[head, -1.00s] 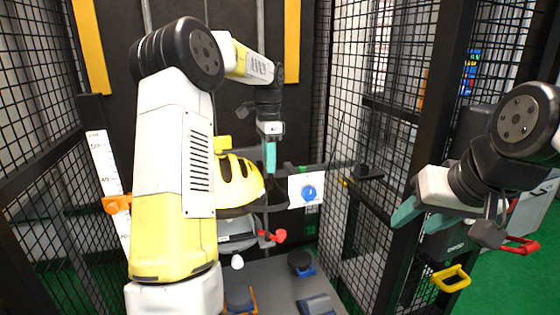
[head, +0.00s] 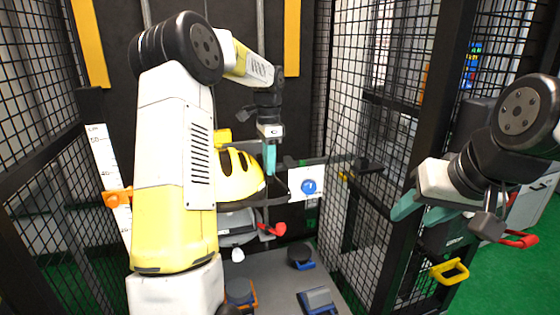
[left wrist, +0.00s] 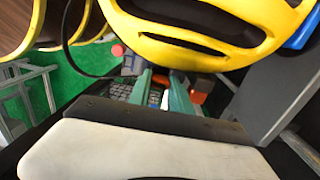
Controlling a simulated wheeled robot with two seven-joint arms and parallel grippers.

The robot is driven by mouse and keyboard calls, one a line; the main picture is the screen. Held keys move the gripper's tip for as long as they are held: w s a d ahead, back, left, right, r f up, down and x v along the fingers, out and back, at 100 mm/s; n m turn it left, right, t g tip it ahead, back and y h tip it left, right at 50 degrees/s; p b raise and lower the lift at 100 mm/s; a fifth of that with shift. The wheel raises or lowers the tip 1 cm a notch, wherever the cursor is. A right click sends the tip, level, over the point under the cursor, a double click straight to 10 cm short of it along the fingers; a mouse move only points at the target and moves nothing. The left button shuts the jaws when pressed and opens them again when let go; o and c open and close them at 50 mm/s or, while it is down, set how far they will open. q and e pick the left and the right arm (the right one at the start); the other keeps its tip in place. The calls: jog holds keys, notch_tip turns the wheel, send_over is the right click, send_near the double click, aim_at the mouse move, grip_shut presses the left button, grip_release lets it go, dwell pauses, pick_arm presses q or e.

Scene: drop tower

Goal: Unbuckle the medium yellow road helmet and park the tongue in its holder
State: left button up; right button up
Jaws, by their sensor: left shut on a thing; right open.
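The yellow helmet (head: 236,181) with dark vents sits on a dark support at the back middle, partly behind my left arm. It fills the top of the left wrist view (left wrist: 205,30). My left gripper (head: 270,170) points down just right of the helmet. Its teal fingers also show in the left wrist view (left wrist: 159,96), shut on a small part whose shape is mostly hidden, likely the buckle tongue. A thin dark strap (left wrist: 68,42) loops down beside the helmet. My right gripper (head: 420,208) is open and empty, far to the right. I cannot tell which fixture is the tongue holder.
A white plate with a blue knob (head: 308,186) stands close right of my left gripper. Below are a red lever (head: 272,230) and a grey deck with a blue-based black puck (head: 300,254). Mesh walls flank the space. A yellow handle (head: 450,271) is at lower right.

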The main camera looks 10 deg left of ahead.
pick_arm(q)
jog(key=shift+f, duration=0.3)
dwell(0.5)
jog(key=o, duration=1)
jog(key=r, duration=0.6)
jog(key=shift+w+r, duration=0.25)
jog(key=shift+r, duration=0.7)
jog(key=shift+s, duration=0.1)
